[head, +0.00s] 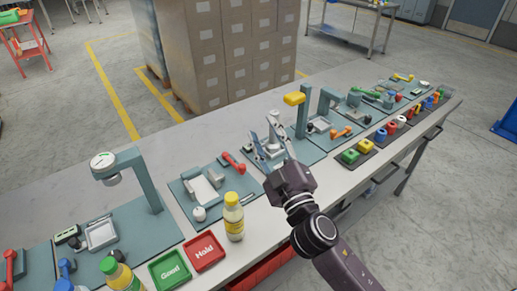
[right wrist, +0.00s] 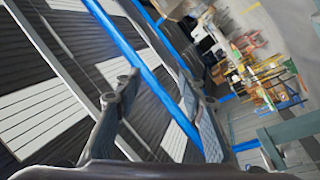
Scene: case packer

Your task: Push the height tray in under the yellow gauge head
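The yellow gauge head (head: 294,98) sits at the top of a teal post (head: 303,120) on a teal base plate near the middle of the bench. My right gripper (head: 267,138) is beside that station, to the left of and lower in the picture than the yellow head. Its two fingers stand apart, and they also show apart in the right wrist view (right wrist: 162,105) with nothing held between them. The height tray is not clearly seen; my right gripper and arm cover part of that station. My left gripper is not in view.
At the left, a white dial gauge (head: 103,161) overhangs a station with a small tray (head: 101,234). A yellow-capped bottle (head: 233,217) stands near the green (head: 170,270) and red (head: 204,251) trays. Green and yellow blocks (head: 358,151) lie to the right. Stacked cartons (head: 225,50) stand behind the bench.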

